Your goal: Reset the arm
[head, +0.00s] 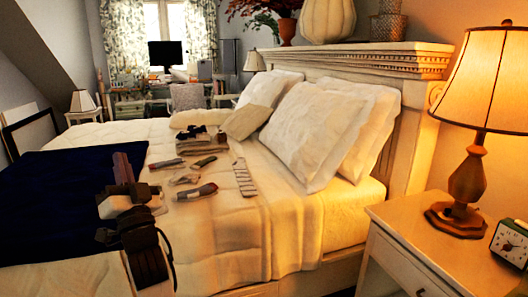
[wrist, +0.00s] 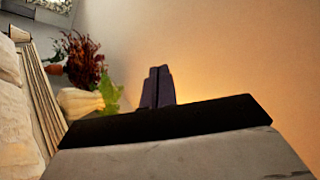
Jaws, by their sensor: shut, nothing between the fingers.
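My gripper (head: 123,160) is at the left of the head view, in front of the bed (head: 235,235) and the dark blue blanket (head: 50,195). Its fingers point up and away from my body. In the wrist view my gripper (wrist: 158,75) shows its two dark fingers side by side and touching, with nothing between them. Behind them is the bare wall (wrist: 220,60). The gripper is apart from the laundry. My arm hides part of the blanket and bed.
Folded clothes (head: 202,145) and several small rolled pieces lie mid-bed, beside a striped piece (head: 243,178). Pillows (head: 315,125) lean on the headboard (head: 360,62). A lit lamp (head: 468,185) and a clock (head: 511,243) stand on the nightstand (head: 388,228) at right.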

